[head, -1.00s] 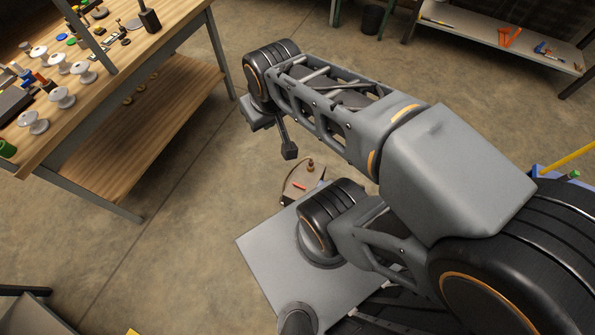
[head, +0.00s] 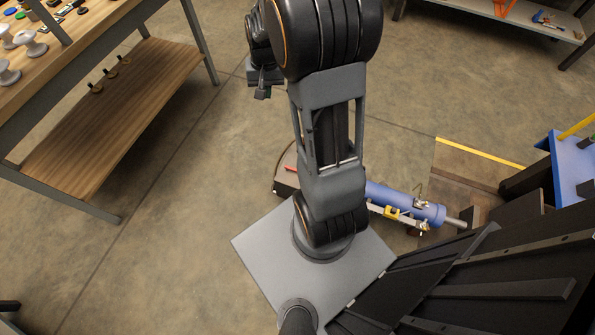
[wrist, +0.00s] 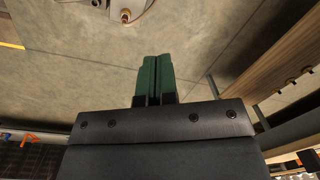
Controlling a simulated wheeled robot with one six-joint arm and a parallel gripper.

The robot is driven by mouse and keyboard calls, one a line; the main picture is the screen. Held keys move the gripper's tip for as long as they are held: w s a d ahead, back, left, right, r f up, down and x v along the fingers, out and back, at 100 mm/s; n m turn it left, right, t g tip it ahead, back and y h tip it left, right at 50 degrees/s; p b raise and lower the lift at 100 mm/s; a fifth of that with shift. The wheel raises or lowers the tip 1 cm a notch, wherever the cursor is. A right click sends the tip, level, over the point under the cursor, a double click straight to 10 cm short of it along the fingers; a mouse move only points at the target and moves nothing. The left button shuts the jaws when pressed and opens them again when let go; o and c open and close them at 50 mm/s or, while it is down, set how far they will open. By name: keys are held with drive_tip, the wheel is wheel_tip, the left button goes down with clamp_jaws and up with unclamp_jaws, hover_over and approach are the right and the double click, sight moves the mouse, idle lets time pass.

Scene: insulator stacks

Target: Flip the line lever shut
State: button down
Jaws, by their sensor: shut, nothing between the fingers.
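A small red bar (head: 291,168), which may be the line lever, lies on a dark brown base (head: 284,184) on the floor, partly hidden behind my arm. I cannot tell whether it is open or shut. My gripper (head: 262,94) hangs beyond the base, above the floor and apart from it. In the wrist view its green fingers (wrist: 154,76) are together with nothing between them. A brass fitting (wrist: 125,15) on a pale plate shows at the top edge of the wrist view, beyond the fingertips; no red bar shows there.
A blue cylinder (head: 395,197) with a yellow part (head: 391,212) lies right of my arm. A wooden workbench (head: 75,60) with a lower shelf (head: 120,110) stands at left. A blue stand (head: 569,170) is at far right. The floor between bench and arm is clear.

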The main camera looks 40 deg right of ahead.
drive_tip(key=d+f+m+y+b, duration=0.1)
drive_tip(key=d+f+b, duration=0.3)
drive_tip(key=f, duration=0.9)
drive_tip(key=d+f+m+g+y+b, duration=0.1)
drive_tip(key=d+f+m+b, duration=0.2)
drive_tip(key=f, duration=1.1)
drive_tip(key=d+f+m+g+y+b, duration=0.1)
drive_tip(key=d+f+b, duration=0.4)
drive_tip(key=f, duration=0.8)
drive_tip(key=shift+s+d+f+m+b, duration=0.3)
drive_tip(key=shift+m+b, duration=0.3)
drive_tip(key=shift+b, duration=0.15)
drive_tip(key=shift+b+x, duration=1.7)
drive_tip(key=shift+x, duration=3.35)
